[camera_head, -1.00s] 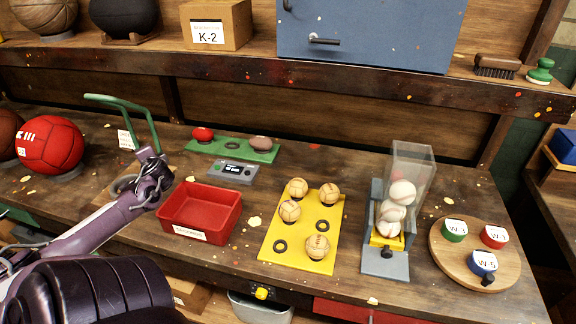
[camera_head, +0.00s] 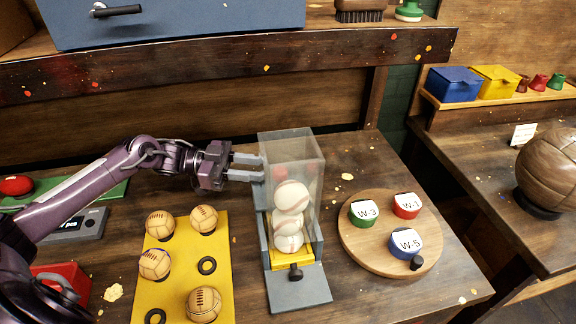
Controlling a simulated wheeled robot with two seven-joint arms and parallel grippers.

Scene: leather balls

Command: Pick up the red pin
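A small red shape (camera_head: 280,172) shows blurred through the clear upright case (camera_head: 303,160); I cannot tell if it is the red pin. The case holds several stacked white balls (camera_head: 291,196) on a grey stand with a yellow tray. My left gripper (camera_head: 260,167) reaches in from the left, its two grey fingers apart and pointing right, with nothing seen between them. Its fingertips are at the left side of the case; I cannot tell whether they touch it. A red W-1 piece (camera_head: 407,206) sits on a round wooden board. My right gripper is not in view.
The round board (camera_head: 360,250) also holds green W-3 (camera_head: 364,213) and blue W-5 (camera_head: 405,243) pieces. A yellow plate (camera_head: 180,260) with several tan balls lies below my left arm. A shelf (camera_head: 200,75) overhangs the back. Small red cones (camera_head: 539,82) stand at the right.

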